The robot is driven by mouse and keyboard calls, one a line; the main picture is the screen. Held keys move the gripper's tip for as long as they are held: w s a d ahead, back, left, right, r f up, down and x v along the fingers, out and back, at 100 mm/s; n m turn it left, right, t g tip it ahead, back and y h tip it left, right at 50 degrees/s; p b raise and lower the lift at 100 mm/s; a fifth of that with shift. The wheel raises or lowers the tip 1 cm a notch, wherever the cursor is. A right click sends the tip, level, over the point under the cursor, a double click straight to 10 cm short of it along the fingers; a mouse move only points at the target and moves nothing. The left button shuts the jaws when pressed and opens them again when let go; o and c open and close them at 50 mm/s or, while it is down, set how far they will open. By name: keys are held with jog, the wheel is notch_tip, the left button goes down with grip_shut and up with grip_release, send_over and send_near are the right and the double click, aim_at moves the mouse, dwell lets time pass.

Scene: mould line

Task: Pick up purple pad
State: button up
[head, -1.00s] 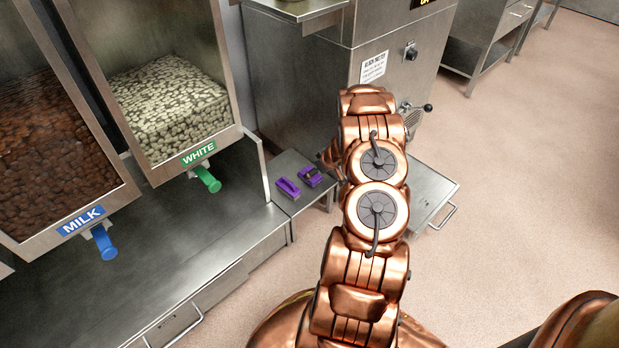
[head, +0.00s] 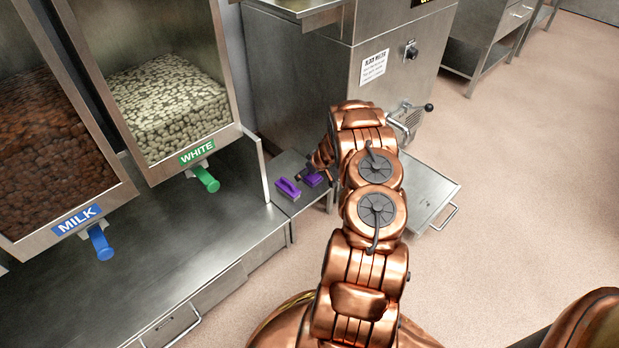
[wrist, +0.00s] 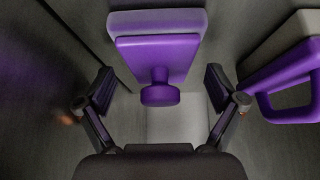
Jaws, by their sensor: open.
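A purple pad (wrist: 158,55) with a round knob and a pale grey base is at the top middle of the wrist view. In the head view a purple piece (head: 313,179) shows beside my gripper, partly hidden by it. A second purple item (wrist: 290,85) with a loop handle and a grey base is at the right of the wrist view. In the head view a handled purple item (head: 287,188) sits to the left on the small shelf. My gripper (wrist: 160,98) is open, with its two fingers apart on either side of the pad's knob and nothing held.
Both purple things are on a small steel shelf (head: 283,204) between the dispenser counter (head: 180,262) and the steel machine (head: 290,90). The white-chocolate hopper (head: 165,100) has a green tap (head: 207,180). A steel drawer tray (head: 425,195) lies to the right; the floor beyond is clear.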

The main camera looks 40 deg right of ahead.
jog(key=c, duration=1.4)
jog(key=shift+o, duration=0.2)
jog(key=shift+r, duration=0.1)
notch_tip(320, 180, up, 4)
jog(key=shift+f+p, duration=0.1)
jog(key=shift+p, duration=1.05)
jog(key=shift+s+a+f, duration=0.15)
jog(key=shift+s+a, duration=0.05)
jog(key=shift+s, duration=0.05)
jog(key=s+a, duration=0.3)
jog(key=s, duration=0.3)
jog(key=s+a+r, duration=0.1)
jog(key=s+a, duration=0.3)
jog(key=s, duration=0.3)
jog(key=shift+s+a+r+b, duration=0.15)
jog(key=shift+s+a+b, duration=0.05)
jog(key=shift+a+b, duration=0.15)
